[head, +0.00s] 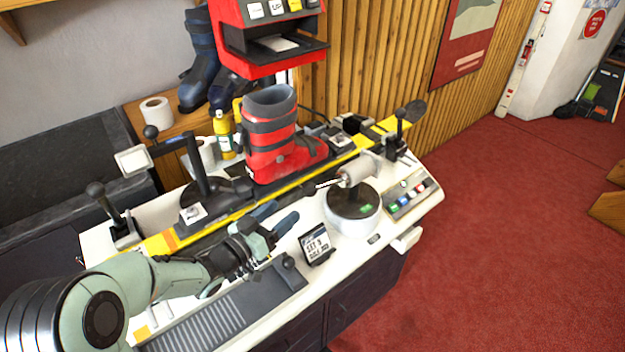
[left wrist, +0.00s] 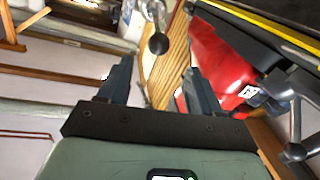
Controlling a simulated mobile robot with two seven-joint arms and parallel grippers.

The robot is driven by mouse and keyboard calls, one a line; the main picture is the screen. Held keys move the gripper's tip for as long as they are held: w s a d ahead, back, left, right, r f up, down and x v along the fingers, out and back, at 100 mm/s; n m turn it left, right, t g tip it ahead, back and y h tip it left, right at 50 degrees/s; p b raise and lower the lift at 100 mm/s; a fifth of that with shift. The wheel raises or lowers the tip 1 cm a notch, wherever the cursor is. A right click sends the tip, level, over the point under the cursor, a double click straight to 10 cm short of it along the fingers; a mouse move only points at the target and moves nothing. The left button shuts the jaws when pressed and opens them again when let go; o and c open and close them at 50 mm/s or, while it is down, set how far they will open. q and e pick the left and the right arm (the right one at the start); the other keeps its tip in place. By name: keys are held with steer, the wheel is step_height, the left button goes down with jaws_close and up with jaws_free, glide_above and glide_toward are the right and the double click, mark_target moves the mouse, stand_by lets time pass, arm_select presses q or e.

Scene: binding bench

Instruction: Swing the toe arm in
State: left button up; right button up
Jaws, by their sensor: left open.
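A pale cylinder arm with a thin rod (head: 358,170) stands on a round white base (head: 352,222), just right of the red boot (head: 272,150). A black post with a side arm (head: 197,165), a black knob and a pale pad stands left of the boot. No view makes clear which one is the toe arm. My left gripper (head: 275,219) is open and empty above the bench, left of the round base and apart from it. In the left wrist view (left wrist: 158,92), a black knob (left wrist: 158,43) shows between and beyond the fingers. My right gripper is out of view.
The boot stands on a yellow ski (head: 160,242) along the bench. A small display card (head: 317,245) and a ribbed dark tray (head: 215,325) lie near my left arm. Black-knobbed levers (head: 400,125) stand at both bench ends. A button panel (head: 411,196) is at the right.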

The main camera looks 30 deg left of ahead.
mark_target(315, 186)
arm_select(q)
steer(key=w+d, duration=0.1)
steer(key=w, duration=0.3)
steer(key=w+p, duration=0.1)
steer(key=w, duration=0.3)
steer(key=w+d, duration=0.1)
steer(key=w, duration=0.3)
steer(key=shift+w+d, duration=0.2)
steer(key=shift+d, duration=0.15)
jaws_close()
